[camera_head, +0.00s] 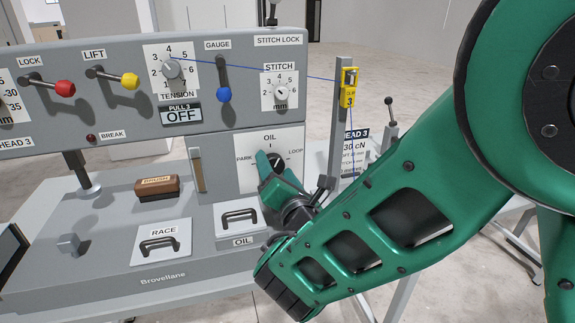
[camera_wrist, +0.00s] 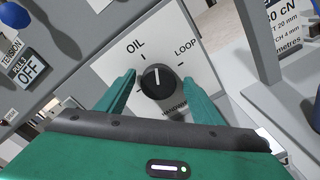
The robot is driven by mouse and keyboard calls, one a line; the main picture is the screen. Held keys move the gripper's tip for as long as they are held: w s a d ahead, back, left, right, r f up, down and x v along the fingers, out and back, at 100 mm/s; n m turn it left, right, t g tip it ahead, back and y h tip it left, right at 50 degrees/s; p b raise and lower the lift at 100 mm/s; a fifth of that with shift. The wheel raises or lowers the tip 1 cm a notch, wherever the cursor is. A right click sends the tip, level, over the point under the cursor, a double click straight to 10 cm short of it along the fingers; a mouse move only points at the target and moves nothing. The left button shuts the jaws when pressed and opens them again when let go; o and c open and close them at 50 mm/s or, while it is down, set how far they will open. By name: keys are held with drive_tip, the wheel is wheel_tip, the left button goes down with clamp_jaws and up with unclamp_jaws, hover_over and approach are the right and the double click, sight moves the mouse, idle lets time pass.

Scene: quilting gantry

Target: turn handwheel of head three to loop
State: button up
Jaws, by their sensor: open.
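The black handwheel knob (camera_wrist: 158,83) sits on a white dial plate (camera_wrist: 125,55) marked OIL and LOOP, with HANDWHEEL lettering partly hidden below it. Its white pointer line points close to the OIL mark, slightly towards the LOOP side. My gripper (camera_wrist: 159,78) is open, with one green finger on each side of the knob. Contact with the knob cannot be made out. In the head view, my gripper (camera_head: 273,166) is at the dial plate (camera_head: 250,147), which shows PARK, OIL and LOOP.
A grey post (camera_head: 338,115) carries a yellow gauge (camera_head: 349,87) close right of the dial, with a blue thread running to it. Lock lever (camera_head: 65,88), lift lever (camera_head: 130,80) and blue gauge lever (camera_head: 224,94) stick out. A brush (camera_head: 157,188) lies left, handled lids below.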

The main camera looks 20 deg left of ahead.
drive_tip(key=c, duration=1)
drive_tip(key=shift+c, duration=0.2)
drive_tip(key=shift+m, duration=0.4)
drive_tip(key=m, duration=0.5)
drive_tip(key=shift+f+m, duration=0.15)
drive_tip(key=shift+m, duration=0.15)
drive_tip(key=m, duration=0.5)
drive_tip(key=shift+f+m, duration=0.1)
drive_tip(key=shift+m, duration=0.5)
drive_tip(key=o, duration=1)
